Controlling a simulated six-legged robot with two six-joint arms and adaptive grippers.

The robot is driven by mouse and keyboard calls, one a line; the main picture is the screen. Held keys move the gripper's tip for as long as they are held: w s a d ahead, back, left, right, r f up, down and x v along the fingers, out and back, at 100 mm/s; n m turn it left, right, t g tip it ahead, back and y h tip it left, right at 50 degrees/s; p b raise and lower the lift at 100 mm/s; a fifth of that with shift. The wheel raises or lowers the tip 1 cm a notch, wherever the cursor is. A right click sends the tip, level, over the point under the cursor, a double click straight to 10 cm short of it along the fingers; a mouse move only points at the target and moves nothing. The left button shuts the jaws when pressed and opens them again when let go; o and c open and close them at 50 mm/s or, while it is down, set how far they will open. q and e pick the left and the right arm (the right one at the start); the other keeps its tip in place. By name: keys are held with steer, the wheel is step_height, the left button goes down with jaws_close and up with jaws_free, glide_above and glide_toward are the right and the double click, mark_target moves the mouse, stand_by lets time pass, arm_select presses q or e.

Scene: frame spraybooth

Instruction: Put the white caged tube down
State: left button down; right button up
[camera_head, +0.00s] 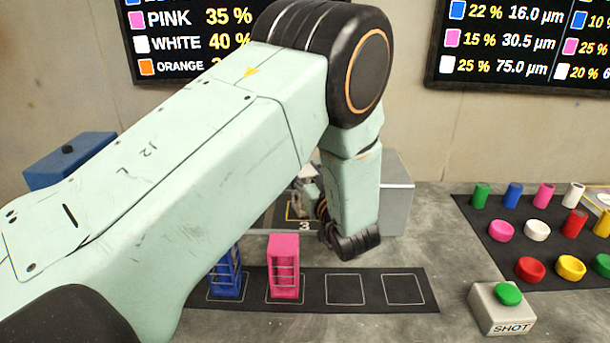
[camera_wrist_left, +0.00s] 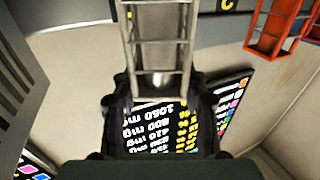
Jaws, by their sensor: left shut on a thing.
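The white caged tube (camera_wrist_left: 158,40) shows in the left wrist view as a pale ladder-like frame running up from my left gripper (camera_wrist_left: 158,92). The gripper's dark fingers are shut on its near end. In the head view my left arm crosses from the left and bends down at the middle. It hides most of the gripper and I cannot make out the white cage there. A blue caged tube (camera_head: 226,277) and a pink caged tube (camera_head: 284,266) stand upright on outlined squares of a black strip (camera_head: 425,298). Two squares right of them are empty.
A plate marked 3 (camera_head: 304,226) lies behind the strip. A grey box (camera_head: 396,195) stands behind my forearm, and a blue box (camera_head: 62,164) at left. A SHOT button box (camera_head: 500,310) and coloured caps are at right. An orange cage (camera_wrist_left: 272,32) shows in the wrist view.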

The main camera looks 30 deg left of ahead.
arm_select(q)
steer(key=shift+w+a+f, duration=0.2)
steer(key=shift+d+f, duration=0.1)
steer(key=shift+d, duration=0.15)
steer(key=c, duration=1)
jaws_free()
steer(key=shift+s, duration=0.1)
steer(key=o, duration=0.3)
steer(key=shift+a+f, duration=0.1)
steer(key=shift+a, duration=0.05)
steer(key=shift+r, duration=0.3)
steer(key=shift+f, duration=0.15)
